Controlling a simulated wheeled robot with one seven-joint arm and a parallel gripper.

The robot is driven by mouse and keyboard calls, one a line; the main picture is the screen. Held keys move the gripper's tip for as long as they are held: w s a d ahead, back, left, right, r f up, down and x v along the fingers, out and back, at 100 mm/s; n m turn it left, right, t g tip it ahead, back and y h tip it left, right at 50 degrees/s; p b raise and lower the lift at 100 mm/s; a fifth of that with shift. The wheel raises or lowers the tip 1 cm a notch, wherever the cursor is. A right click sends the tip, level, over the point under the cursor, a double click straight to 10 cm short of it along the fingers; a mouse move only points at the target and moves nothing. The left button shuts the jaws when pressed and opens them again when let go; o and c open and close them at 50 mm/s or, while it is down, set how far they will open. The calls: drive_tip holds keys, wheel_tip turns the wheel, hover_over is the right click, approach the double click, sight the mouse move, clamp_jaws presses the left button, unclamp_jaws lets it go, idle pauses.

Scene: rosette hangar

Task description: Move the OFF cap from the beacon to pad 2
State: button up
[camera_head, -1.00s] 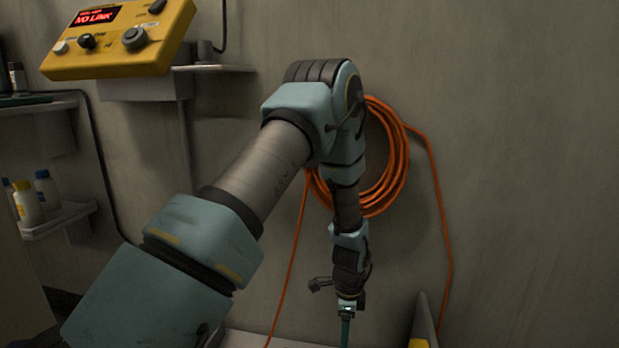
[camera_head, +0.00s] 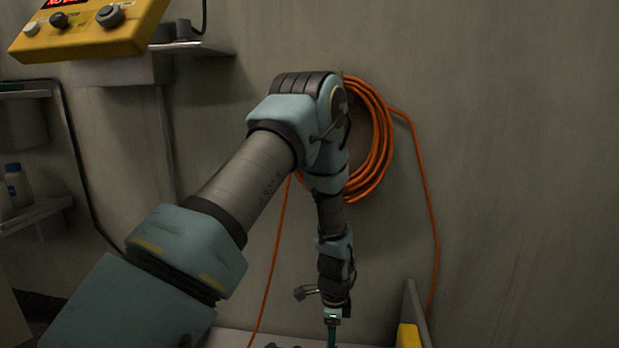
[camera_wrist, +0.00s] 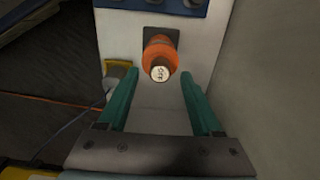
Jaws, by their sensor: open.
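In the wrist view, an orange beacon (camera_wrist: 157,52) stands out from a dark square mount on a pale block. A round white cap (camera_wrist: 160,73) is on its near end, with dark lettering too small to read surely. My gripper (camera_wrist: 159,79) is open. Its two green fingers lie to the left and right of the cap, with clear gaps on both sides and nothing held. In the head view, my gripper (camera_head: 332,341) hangs pointing down at the bottom edge, its tips cut off. I cannot make out pad 2 in either view.
A blue panel (camera_wrist: 170,6) with round knobs is above the beacon. An orange cable coil (camera_head: 368,140) hangs on the wall behind my arm. A yellow control box (camera_head: 88,28) is at upper left. A grey and yellow upright piece (camera_head: 411,325) stands right of my gripper.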

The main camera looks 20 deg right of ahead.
drive_tip(key=shift+f+b, duration=0.4)
drive_tip(key=shift+f, duration=1.05)
drive_tip(key=shift+r+p, duration=0.1)
drive_tip(key=shift+p, duration=0.35)
clamp_jaws()
idle(0.5)
idle(0.9)
drive_tip(key=shift+r, duration=0.1)
drive_tip(key=shift+r+p, duration=2.7)
drive_tip(key=shift+r, duration=0.2)
